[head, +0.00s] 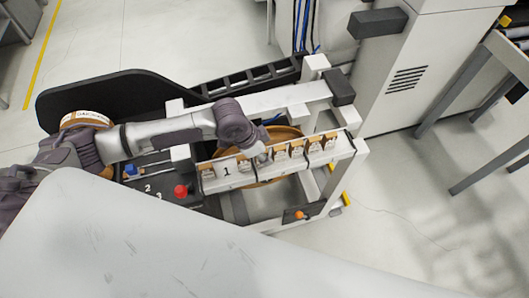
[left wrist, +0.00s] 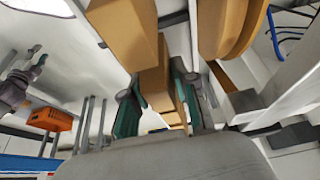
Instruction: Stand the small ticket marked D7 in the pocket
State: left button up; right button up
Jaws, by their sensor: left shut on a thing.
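My left gripper (head: 262,157) reaches down at the white rack (head: 232,182) with a row of small tickets. In the left wrist view, its two teal-padded fingers (left wrist: 158,96) are shut on a tan-brown block-like piece (left wrist: 157,82), seemingly a ticket. Its marking does not show, so I cannot read D7 on it. Several white-and-brown tickets (head: 314,145) stand in the rack to the right of the gripper, and others (head: 208,173) to its left. Their print is too small to read. The gripper hides the spot below it. I cannot tell which pocket is meant. My right gripper is out of view.
A black panel with a red button (head: 180,191) and a blue knob (head: 131,170) lies left of the rack. A brown round reel (head: 285,134) sits behind the rack. A large pale surface (head: 150,240) fills the front. Open floor lies to the right.

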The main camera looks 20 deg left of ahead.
pick_arm(q)
jog(key=shift+f, duration=0.2)
jog(key=o, duration=1)
jog(key=shift+c, duration=0.2)
jog(key=v, duration=1.2)
